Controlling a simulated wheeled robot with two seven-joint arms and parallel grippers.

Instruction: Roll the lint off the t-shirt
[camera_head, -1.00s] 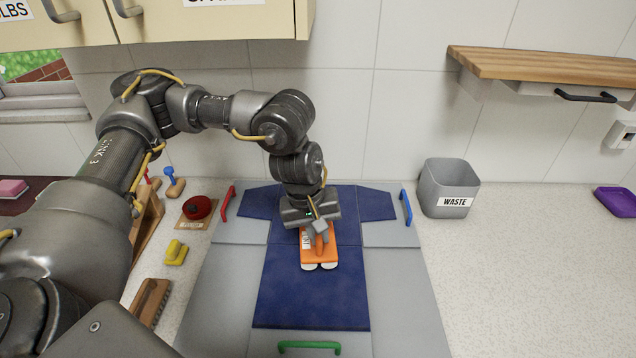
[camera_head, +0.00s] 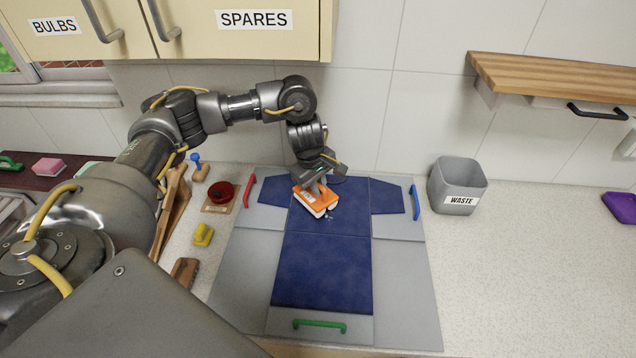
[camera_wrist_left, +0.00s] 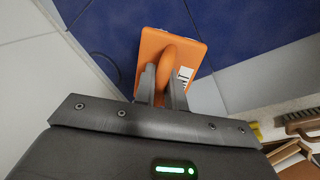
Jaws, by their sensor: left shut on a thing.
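The dark blue t-shirt (camera_head: 325,262) lies spread flat on a grey folding board (camera_head: 407,290), its sleeves out to both sides. My left gripper (camera_head: 316,188) is shut on the handle of an orange lint roller (camera_head: 322,204), over the upper middle of the shirt. Small specks show just below the roller's edge. The orange roller also shows in the left wrist view (camera_wrist_left: 152,45), its loop handle between the two fingers. Whether the roller touches the cloth I cannot tell. My right gripper is not in view.
The grey waste bin (camera_head: 458,186) stands right of the board. Left of it are a red round object (camera_head: 221,193), a yellow block (camera_head: 203,235) and a brown brush (camera_head: 185,271). Red (camera_head: 249,189), blue (camera_head: 414,201) and green (camera_head: 319,325) handles rise from the board.

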